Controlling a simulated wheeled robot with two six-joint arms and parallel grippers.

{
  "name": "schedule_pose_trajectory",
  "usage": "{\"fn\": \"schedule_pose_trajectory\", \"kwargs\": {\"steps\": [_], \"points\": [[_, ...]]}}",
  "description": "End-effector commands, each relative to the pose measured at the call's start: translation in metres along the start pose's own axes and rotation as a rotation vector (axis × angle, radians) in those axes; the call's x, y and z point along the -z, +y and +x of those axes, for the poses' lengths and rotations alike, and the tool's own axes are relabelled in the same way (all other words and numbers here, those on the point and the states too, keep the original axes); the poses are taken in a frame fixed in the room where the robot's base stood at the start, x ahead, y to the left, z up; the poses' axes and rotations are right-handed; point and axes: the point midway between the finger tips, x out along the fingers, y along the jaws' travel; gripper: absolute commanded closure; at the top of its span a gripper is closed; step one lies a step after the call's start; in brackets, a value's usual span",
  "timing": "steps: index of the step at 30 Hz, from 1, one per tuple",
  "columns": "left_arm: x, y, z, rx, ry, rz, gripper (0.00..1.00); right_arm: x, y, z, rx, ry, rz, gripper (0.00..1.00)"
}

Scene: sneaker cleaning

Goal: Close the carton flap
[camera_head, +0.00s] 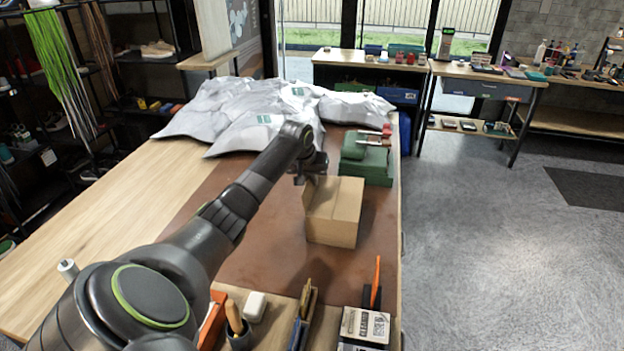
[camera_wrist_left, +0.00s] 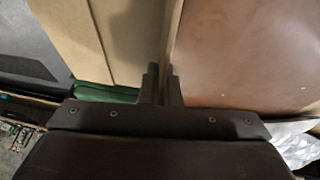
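The tan cardboard carton (camera_head: 335,228) stands on the brown mat, right of the middle of the head view. A flap (camera_head: 308,198) stands up along its left side. My left gripper (camera_head: 311,176) is at the carton's far left corner, pointing down. In the left wrist view the carton (camera_wrist_left: 115,35) fills the upper left, and its upright flap (camera_wrist_left: 171,30) shows edge-on. The flap runs down between the fingers of my left gripper (camera_wrist_left: 163,75), which are close together on either side of it. My right gripper is not in view.
A green case (camera_head: 366,160) stands just behind the carton. Grey-white crumpled bags (camera_head: 235,112) cover the far table end. Brushes in a holder (camera_head: 237,328), a white block (camera_head: 255,306) and a printed box (camera_head: 364,326) line the near edge. The mat (camera_head: 270,262) in front is clear.

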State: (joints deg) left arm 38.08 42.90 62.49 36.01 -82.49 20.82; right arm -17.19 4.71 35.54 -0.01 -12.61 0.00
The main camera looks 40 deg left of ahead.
Motion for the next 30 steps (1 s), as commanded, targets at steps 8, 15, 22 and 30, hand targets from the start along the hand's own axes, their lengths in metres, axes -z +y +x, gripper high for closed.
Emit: {"fn": "schedule_pose_trajectory", "kwargs": {"steps": [8, 15, 22, 30], "points": [[0.001, 0.003, -0.002, 0.038, -0.001, 0.016, 1.0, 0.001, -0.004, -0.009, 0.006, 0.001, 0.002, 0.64], [0.001, 0.011, -0.003, 0.167, -0.002, 0.072, 1.0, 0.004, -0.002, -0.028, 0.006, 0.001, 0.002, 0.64], [0.0, 0.018, 0.001, 0.329, -0.002, 0.139, 1.0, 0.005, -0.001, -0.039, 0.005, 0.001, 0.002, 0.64], [-0.002, 0.024, 0.005, 0.483, 0.0, 0.201, 1.0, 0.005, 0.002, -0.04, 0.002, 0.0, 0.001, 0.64]]}}
